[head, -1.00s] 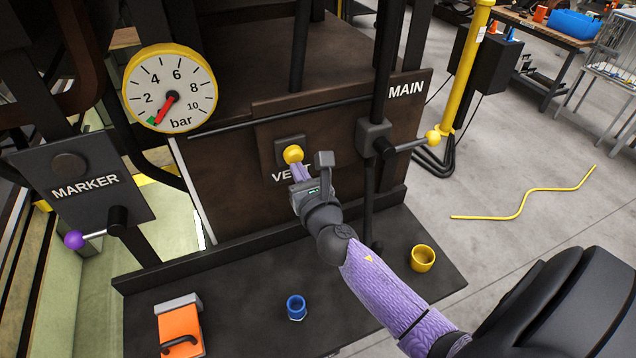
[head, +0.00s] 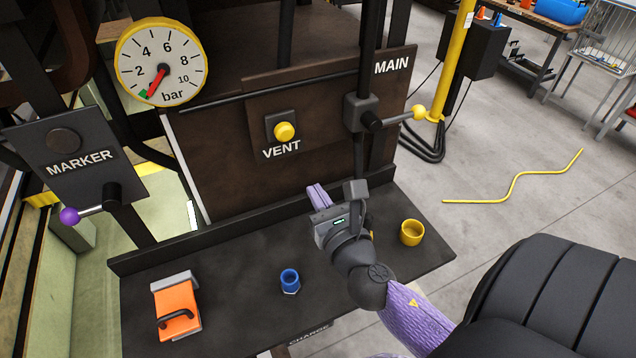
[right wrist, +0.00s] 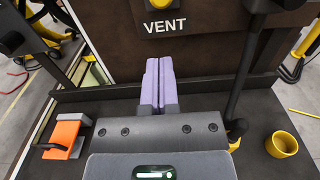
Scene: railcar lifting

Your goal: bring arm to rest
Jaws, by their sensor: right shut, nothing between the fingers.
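My right gripper (head: 318,197) is shut and empty above the dark shelf (head: 245,290), below and to the right of the yellow VENT button (head: 284,131). Its two lilac fingers lie together in the right wrist view (right wrist: 158,85), pointing at the panel under the VENT label, apart from the button (right wrist: 160,3). My right arm comes in from the lower right, with a lilac sleeve. My left gripper is not in view.
A gauge (head: 160,62) reads near zero. A MARKER lever with purple knob (head: 69,216) and a MAIN lever with yellow knob (head: 419,112) flank the panel. An orange device (head: 176,308), blue cup (head: 290,281) and yellow cup (head: 411,232) stand on the shelf.

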